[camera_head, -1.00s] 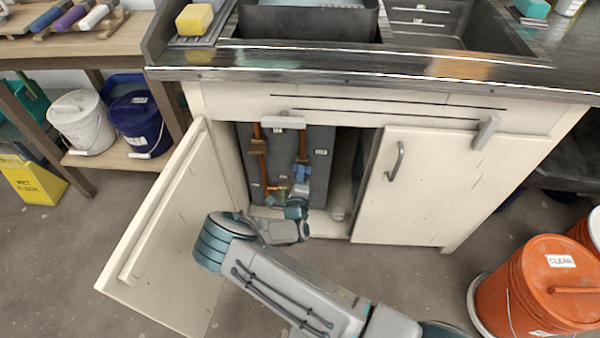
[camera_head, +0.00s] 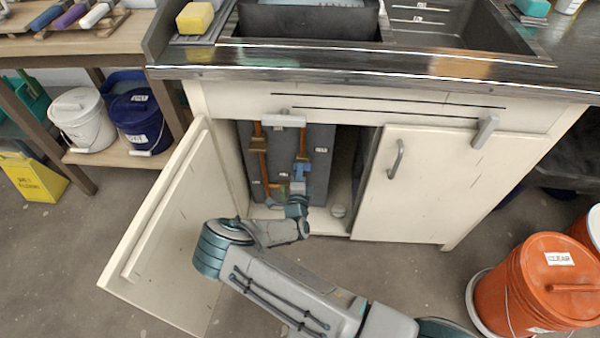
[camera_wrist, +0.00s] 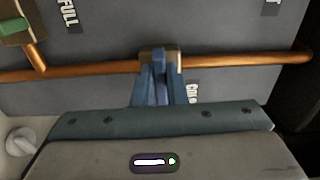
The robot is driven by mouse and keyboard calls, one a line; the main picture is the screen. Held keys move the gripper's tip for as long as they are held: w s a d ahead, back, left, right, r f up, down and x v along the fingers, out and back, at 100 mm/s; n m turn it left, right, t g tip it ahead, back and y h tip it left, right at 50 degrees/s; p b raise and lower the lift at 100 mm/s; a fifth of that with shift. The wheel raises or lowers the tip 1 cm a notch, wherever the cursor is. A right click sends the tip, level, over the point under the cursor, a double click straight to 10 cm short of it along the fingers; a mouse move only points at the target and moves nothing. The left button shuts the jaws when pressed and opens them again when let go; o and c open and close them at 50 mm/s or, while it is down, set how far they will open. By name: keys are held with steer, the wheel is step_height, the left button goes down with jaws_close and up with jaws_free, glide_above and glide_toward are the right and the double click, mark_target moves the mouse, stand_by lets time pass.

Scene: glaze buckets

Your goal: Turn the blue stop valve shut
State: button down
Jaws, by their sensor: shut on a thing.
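The blue stop valve (camera_head: 303,169) is on the right copper pipe inside the open sink cabinet. In the wrist view, its blue handle (camera_wrist: 160,90) sits between the two fingers, in front of a brass-coloured body on the pipe (camera_wrist: 230,62). My gripper (camera_wrist: 160,80) is shut on this handle. In the head view, my gripper (camera_head: 299,186) reaches in through the left door opening, and my wrist hides part of the lower pipework. The handle's exact angle to the pipe is hard to tell.
The left cabinet door (camera_head: 165,225) stands open beside my arm. The right door (camera_head: 400,190) is shut. A green-handled valve (camera_wrist: 14,27) branches off near my gripper. A round grey knob (camera_wrist: 22,140) is close by.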

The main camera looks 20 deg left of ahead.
steer(key=c, duration=1.5)
jaws_free()
steer(key=shift+o, duration=0.2)
steer(key=p+v, duration=0.2)
steer(key=v, duration=1.2)
steer(key=shift+w+d, duration=0.1)
steer(key=shift+w, duration=0.05)
